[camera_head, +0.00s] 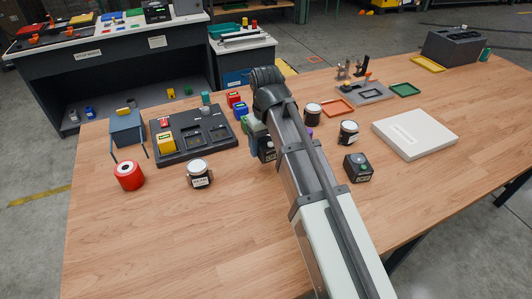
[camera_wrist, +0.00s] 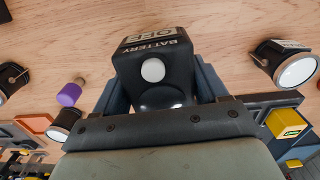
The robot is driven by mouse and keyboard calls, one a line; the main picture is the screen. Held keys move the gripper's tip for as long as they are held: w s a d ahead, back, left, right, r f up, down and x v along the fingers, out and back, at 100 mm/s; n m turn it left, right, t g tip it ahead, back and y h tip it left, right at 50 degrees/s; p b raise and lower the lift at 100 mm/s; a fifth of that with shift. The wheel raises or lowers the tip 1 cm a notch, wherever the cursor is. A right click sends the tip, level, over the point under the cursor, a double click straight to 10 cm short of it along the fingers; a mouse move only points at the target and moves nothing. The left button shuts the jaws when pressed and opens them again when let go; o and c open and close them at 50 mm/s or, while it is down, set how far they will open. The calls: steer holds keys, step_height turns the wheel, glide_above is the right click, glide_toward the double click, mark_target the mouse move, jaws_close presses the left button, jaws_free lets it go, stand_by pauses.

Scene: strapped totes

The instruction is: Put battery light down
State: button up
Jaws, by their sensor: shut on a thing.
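The battery light (camera_wrist: 150,62) is a black block with a pale "BATTERY" label and a round white spot. In the wrist view it sits between the fingers of my gripper (camera_wrist: 158,95), which is shut on it. In the head view the battery light (camera_head: 267,155) shows partly beside my arm, low over the wooden table (camera_head: 230,230). My gripper (camera_head: 256,138) is mostly hidden there by the arm. I cannot tell whether the light touches the table.
A dark tray (camera_head: 193,155) with a yellow block (camera_head: 166,143) lies to the left. A black lamp (camera_head: 199,178) and a red roll (camera_head: 128,178) stand in front. A black box (camera_head: 358,170) and white case (camera_head: 415,135) are right. The front left is clear.

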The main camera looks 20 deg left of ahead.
steer(key=shift+r, duration=0.8)
steer(key=w+d+m, duration=0.3)
steer(key=w+d, duration=0.6)
steer(key=d, duration=0.5)
steer(key=w+d+r+m, duration=0.1)
steer(key=w+d+m, duration=0.1)
steer(key=w+d, duration=0.9)
steer(key=w+d+m, duration=0.3)
steer(key=w+d, duration=0.4)
steer(key=d, duration=0.9)
steer(key=r+n, duration=0.2)
steer(key=n, duration=0.5)
glide_above(416, 130)
steer(key=shift+a+f, duration=0.1)
steer(key=shift+f, duration=4.75)
steer(key=shift+f, duration=0.1)
steer(key=o, duration=1.4)
